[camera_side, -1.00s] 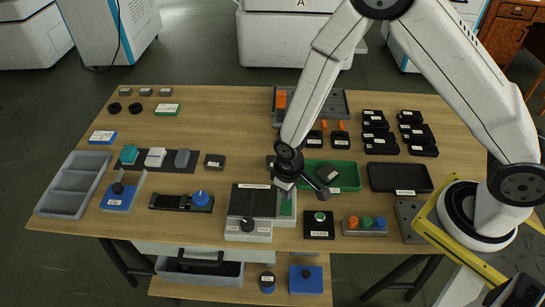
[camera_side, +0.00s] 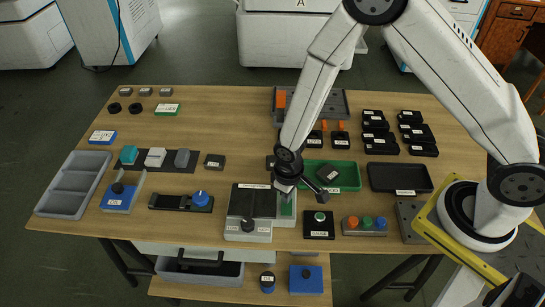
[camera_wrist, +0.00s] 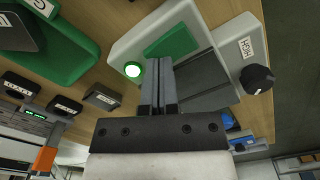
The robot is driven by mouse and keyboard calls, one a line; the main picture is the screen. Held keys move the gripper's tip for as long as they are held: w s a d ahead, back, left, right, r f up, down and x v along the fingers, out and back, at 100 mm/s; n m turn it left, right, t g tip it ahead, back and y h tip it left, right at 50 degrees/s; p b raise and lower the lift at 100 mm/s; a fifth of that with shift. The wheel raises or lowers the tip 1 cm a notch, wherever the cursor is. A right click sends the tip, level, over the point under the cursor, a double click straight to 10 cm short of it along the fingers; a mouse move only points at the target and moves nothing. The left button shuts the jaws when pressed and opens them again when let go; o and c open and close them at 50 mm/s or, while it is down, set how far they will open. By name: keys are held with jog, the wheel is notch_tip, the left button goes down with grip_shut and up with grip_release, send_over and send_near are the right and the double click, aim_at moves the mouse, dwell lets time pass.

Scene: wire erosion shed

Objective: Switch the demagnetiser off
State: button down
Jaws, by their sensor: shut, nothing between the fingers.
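The device under my gripper looks like the demagnetiser (camera_side: 236,205). It is a light grey box with a dark top plate, a green panel and a black knob (camera_side: 247,225). In the wrist view its grey body (camera_wrist: 131,45) shows the green panel (camera_wrist: 171,42), a lit round green spot (camera_wrist: 133,69) and the knob (camera_wrist: 257,79) beside a label reading HIGH. My gripper (camera_side: 284,192) is shut and empty over the right part of the device. In the wrist view its fingertips (camera_wrist: 158,66) are just right of the lit spot; I cannot tell whether they touch the device.
A green tray (camera_side: 347,184) lies right of my gripper. A black box with a green button (camera_side: 319,218) and a grey box with coloured buttons (camera_side: 365,223) stand at the front right. A black fixture with a blue knob (camera_side: 201,199) stands to the left.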

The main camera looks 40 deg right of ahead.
jog(key=shift+f, duration=0.2)
jog(key=shift+r, duration=3.55)
jog(key=shift+d+r, duration=0.1)
jog(key=shift+d+r, duration=0.15)
jog(key=shift+r, duration=0.05)
jog(key=s+d+r+m+t, duration=0.2)
jog(key=s+d+r, duration=0.4)
jog(key=d+r, duration=0.5)
jog(key=shift+s+d+r+m+t, duration=0.15)
jog(key=shift+s+r+m+t, duration=0.15)
jog(key=shift+r+m, duration=0.25)
